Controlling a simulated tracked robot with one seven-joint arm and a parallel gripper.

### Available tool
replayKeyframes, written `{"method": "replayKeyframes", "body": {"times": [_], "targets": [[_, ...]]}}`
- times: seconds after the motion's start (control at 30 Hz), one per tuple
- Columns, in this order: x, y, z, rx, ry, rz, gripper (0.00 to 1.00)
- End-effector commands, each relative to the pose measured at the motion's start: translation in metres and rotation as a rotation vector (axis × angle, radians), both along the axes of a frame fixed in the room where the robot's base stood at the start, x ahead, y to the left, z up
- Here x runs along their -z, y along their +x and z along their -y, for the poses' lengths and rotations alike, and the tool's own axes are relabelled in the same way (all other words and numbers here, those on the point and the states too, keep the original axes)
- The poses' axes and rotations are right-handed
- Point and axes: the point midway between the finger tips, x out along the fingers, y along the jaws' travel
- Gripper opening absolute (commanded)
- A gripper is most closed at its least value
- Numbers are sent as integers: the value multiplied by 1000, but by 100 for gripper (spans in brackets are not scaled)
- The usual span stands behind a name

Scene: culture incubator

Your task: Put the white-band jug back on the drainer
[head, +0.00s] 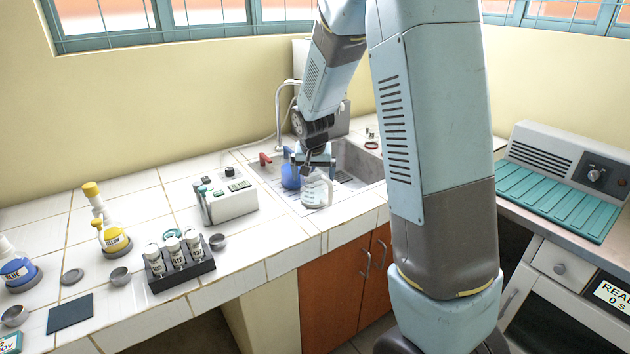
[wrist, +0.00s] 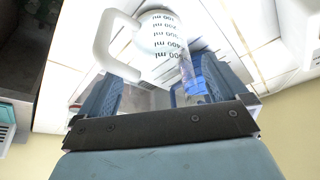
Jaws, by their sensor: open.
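A clear jug with a pale handle (head: 314,191) stands upright at the front left of the sink. In the wrist view the jug (wrist: 160,38) shows dark volume marks and a thick white handle. I take it for the white-band jug, though I cannot make out the band clearly. My gripper (head: 318,166) is open over the top of this jug. In the wrist view its fingers (wrist: 148,92) are apart, with the jug close beyond them; I cannot tell if they touch it. I cannot clearly pick out the drainer; the jug stands on or beside a pale surface by the sink.
A blue jug (head: 290,176) stands close behind and left of the clear jug. The tap (head: 278,115) rises behind the sink (head: 358,160). A white instrument (head: 226,199) and a vial rack (head: 182,274) stand left. A teal ribbed mat (head: 556,198) lies right.

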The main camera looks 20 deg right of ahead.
Motion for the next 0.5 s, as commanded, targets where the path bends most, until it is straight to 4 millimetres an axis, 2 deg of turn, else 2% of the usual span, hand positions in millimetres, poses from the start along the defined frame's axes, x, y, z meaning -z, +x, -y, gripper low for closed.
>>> {"method": "replayKeyframes", "body": {"times": [0.2,0.5], "targets": [[-36,-13,-4,0,0,3,100],[-67,-25,-7,1,0,1,100]]}}
